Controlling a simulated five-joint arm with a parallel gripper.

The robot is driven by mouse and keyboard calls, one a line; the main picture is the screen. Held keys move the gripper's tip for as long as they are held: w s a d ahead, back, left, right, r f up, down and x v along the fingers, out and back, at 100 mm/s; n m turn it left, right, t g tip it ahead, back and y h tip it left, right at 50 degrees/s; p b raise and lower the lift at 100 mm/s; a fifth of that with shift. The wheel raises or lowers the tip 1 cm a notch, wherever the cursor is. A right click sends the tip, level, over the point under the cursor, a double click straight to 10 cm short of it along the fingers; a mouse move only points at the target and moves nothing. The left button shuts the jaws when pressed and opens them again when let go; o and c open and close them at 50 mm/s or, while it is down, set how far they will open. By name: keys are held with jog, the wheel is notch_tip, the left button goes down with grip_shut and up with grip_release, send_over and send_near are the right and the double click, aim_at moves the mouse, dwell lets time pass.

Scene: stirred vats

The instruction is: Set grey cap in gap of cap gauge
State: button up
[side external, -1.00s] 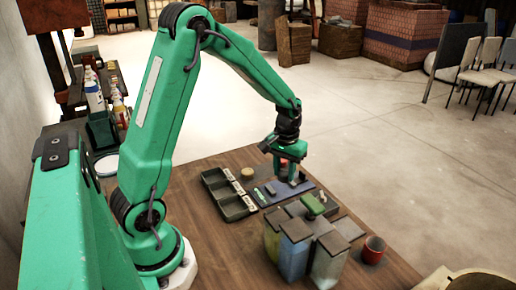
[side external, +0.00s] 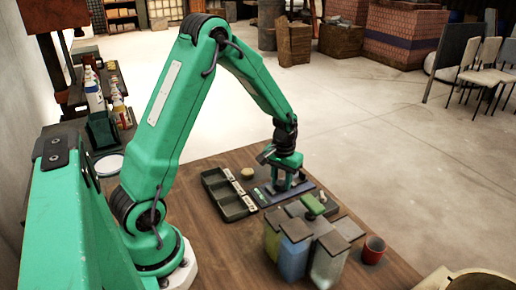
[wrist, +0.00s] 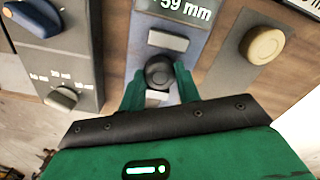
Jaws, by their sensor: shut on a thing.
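The cap gauge is a blue plate (wrist: 190,14) marked "59 mm", with a pale grey block (wrist: 167,40) on it and another block (wrist: 157,97) nearer to me, partly hidden. My gripper (wrist: 160,78) is shut on a dark grey round cap (wrist: 159,68), one green finger on each side. In the wrist view the cap shows between the two blocks; whether it rests on the plate I cannot tell. In the side view my gripper (side external: 287,186) is low over the gauge (side external: 266,198), and the cap is hidden there.
A dark tray with compartments (side external: 228,196) lies left of the gauge. A red cup (side external: 374,250) is at the right. The wrist view shows dark panel knobs (wrist: 62,98) and a tan knob (wrist: 262,45).

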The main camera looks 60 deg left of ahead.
aim_at(281, 182)
jog(key=shift+f, duration=0.15)
jog(key=o, duration=0.9)
notch_tip(281, 182, up, 12)
jog(key=shift+r, duration=0.2)
dwell(0.3)
dwell(0.5)
